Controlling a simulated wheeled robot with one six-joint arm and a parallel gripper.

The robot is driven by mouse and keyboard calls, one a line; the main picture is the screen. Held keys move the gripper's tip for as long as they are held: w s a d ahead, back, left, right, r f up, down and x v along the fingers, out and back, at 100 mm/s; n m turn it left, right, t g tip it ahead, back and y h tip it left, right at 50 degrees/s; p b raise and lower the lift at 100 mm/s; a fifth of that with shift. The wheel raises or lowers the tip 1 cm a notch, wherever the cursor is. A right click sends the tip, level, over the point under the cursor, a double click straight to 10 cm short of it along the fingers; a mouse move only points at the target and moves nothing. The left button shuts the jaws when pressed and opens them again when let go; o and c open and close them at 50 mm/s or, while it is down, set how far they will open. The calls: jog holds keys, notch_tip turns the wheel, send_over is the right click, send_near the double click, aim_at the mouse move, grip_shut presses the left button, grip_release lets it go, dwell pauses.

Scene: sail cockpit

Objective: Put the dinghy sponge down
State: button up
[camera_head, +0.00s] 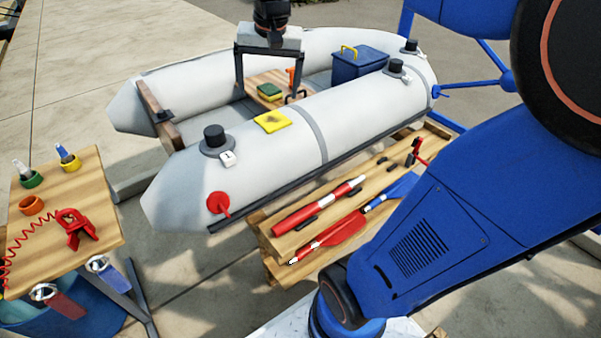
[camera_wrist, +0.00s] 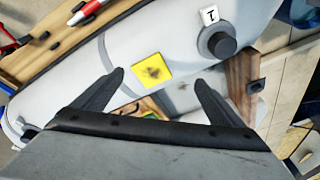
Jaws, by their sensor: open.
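The dinghy sponge (camera_head: 270,90), green on top with a yellow side, lies on the wooden seat board (camera_head: 256,79) inside the grey dinghy (camera_head: 180,176). My gripper (camera_head: 269,88) is open above the seat board, its fingers wide apart on either side of the sponge. I cannot tell how close the fingertips are to the board. In the wrist view my open fingers (camera_wrist: 158,77) show, and the gripper's body hides most of the seat and the sponge.
A yellow stained square (camera_head: 272,121) lies on the near tube. A blue box (camera_head: 358,64) with a yellow handle stands to the right. An orange thing (camera_head: 291,76) is close to my right finger. A wooden bench (camera_head: 338,212) holds red tools in front; a side table (camera_head: 65,215) stands left.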

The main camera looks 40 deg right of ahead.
jog(key=s+a+f+n, duration=0.1)
jog(key=s+f+n, duration=0.1)
jog(key=s, duration=0.4)
jog(key=s+a+f+n+t, duration=0.1)
jog(key=s+a+f+n, duration=0.1)
jog(key=s+f, duration=0.3)
jog(key=s+a+f+n, duration=0.1)
jog(key=s+f, duration=0.3)
jog(key=s, duration=0.5)
jog(key=shift+a+n+t, duration=0.35)
jog(key=shift+n+t, duration=0.05)
jog(key=shift+n, duration=0.5)
jog(key=shift+o, duration=0.5)
